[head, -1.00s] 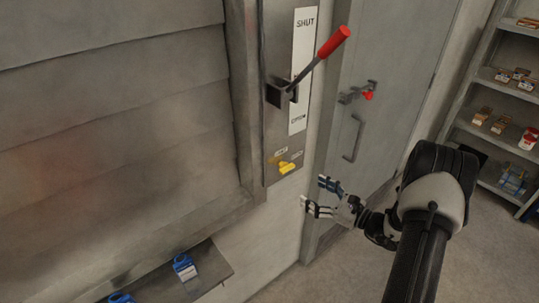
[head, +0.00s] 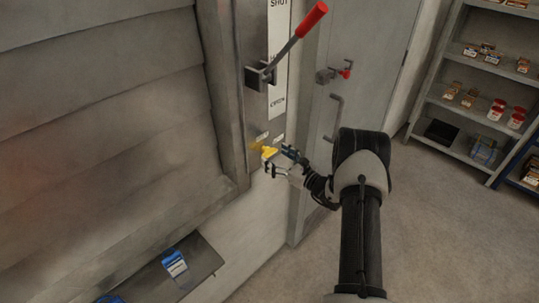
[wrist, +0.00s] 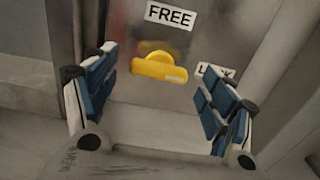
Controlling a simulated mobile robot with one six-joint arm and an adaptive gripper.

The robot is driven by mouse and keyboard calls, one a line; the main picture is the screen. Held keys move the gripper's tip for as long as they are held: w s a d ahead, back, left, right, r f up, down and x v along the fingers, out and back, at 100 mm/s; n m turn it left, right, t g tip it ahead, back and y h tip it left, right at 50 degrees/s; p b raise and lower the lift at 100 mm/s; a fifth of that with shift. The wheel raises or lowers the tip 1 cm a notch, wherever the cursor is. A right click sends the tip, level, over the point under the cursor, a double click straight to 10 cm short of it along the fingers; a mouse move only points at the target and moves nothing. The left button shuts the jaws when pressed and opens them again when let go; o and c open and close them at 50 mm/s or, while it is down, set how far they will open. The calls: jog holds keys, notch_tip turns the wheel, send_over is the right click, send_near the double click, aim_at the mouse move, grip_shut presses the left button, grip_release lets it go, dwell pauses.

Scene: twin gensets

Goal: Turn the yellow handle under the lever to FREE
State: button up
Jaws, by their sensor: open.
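The yellow handle (wrist: 158,67) is on a grey metal plate. In the wrist view it lies nearly level, its right end tilted slightly down towards the LOCK label (wrist: 214,75), which is partly hidden by a finger. The FREE label (wrist: 171,16) is above it. In the head view the handle (head: 268,152) is below the red-gripped lever (head: 296,38). My gripper (wrist: 157,100) is open and empty, its blue-padded fingers to either side of the handle and in front of it. In the head view my gripper (head: 279,162) is close at the handle; contact is not visible.
A grey door (head: 363,95) with a handle is right of the plate. Shelves (head: 468,100) with boxes stand at the far right. A small ledge (head: 203,264) with blue items is at the lower left. Floor is clear at the right.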

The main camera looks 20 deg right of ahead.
aim_at(272, 154)
jog(key=shift+x, duration=1.75)
jog(key=shift+c, duration=0.4)
jog(key=c, duration=1)
